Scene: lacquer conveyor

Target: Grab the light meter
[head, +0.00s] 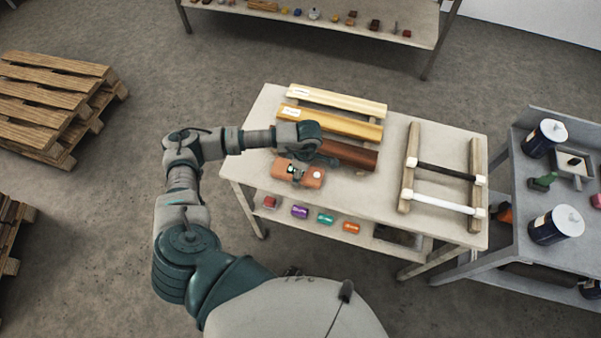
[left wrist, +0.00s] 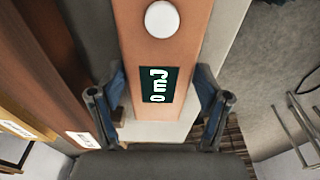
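The light meter (head: 312,178) is a copper-orange box with a white round dome and a small dark display. It lies near the front left of the table top. In the left wrist view the light meter (left wrist: 160,55) runs up the middle, its display showing pale characters. My left gripper (left wrist: 161,95) is open, with one finger on each side of the meter's display end; whether either finger touches it I cannot tell. In the head view my left gripper (head: 294,168) is over the meter and hides part of it. My right gripper is not in view.
Behind the meter on the table (head: 385,205) lie a brown bar (head: 350,154), a yellow bar (head: 345,125) and a pale bar (head: 340,99). A wooden rack (head: 407,175) with black and white rods stands right. A grey cart (head: 515,190) with cans stands beyond.

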